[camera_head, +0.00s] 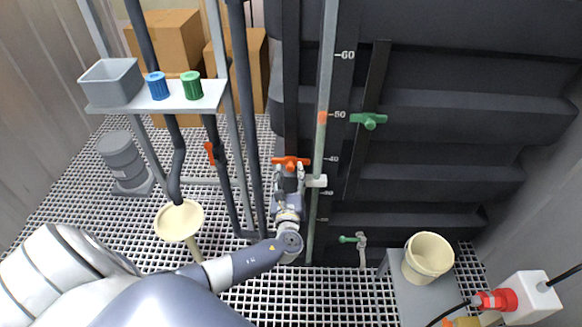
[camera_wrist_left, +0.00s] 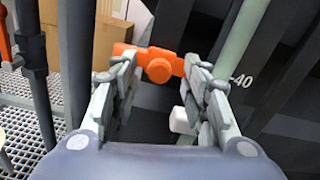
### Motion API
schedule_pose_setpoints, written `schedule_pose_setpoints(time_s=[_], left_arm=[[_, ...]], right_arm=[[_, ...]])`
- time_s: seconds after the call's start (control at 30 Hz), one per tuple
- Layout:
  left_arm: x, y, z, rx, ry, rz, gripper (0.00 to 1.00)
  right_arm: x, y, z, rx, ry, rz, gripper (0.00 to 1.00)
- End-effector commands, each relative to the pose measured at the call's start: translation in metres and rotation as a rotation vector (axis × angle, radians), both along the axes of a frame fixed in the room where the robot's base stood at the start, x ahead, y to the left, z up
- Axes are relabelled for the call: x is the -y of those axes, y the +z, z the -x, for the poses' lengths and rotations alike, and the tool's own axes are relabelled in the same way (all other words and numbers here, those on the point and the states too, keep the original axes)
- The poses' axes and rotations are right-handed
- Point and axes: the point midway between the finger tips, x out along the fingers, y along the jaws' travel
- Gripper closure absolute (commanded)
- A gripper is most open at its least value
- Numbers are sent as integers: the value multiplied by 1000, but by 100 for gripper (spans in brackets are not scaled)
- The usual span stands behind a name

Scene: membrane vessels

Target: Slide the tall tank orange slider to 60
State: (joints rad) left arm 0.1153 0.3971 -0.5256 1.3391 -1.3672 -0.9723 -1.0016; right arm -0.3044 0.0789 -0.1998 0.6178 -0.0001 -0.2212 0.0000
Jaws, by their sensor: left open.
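The orange slider (camera_head: 291,161) sits on a dark vertical rail on the tall dark tank (camera_head: 430,100). It is a crossbar with a round knob, about level with the 40 mark of the scale. My left gripper (camera_head: 289,172) is just below and in front of it. In the left wrist view the fingers (camera_wrist_left: 162,78) are open, one on each side of the orange slider's knob (camera_wrist_left: 159,70), with gaps to it. The fingertips partly cover the crossbar's ends. Whether they touch the crossbar is unclear. My right gripper is not in view.
A pale gauge tube (camera_head: 326,80) with an orange mark near 50 stands right of the rail. A white block (camera_head: 317,181) is close to my gripper. A green slider (camera_head: 369,120) is on another rail. Dark pipes (camera_head: 248,120) stand to the left.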

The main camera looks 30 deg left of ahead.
Motion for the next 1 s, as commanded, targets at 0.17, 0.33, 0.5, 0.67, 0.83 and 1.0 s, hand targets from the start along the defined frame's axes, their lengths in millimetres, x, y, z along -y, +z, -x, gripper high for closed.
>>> schedule_pose_setpoints(time_s=[0.17, 0.33, 0.5, 0.67, 0.83, 1.0], left_arm=[[-12, 0, -19, 0, 0, 0, 58], [-15, -1, -25, -1, -1, 2, 58], [-16, -1, -25, -1, 0, 2, 58], [-16, -1, -25, -1, 0, 2, 81], [-15, 0, -25, -1, 0, 3, 100], [-15, 9, -31, 2, -1, 3, 100]], right_arm=[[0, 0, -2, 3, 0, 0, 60], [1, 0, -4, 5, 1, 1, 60], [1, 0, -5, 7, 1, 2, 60], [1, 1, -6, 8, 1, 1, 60], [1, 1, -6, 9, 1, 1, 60], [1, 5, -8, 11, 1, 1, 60]])
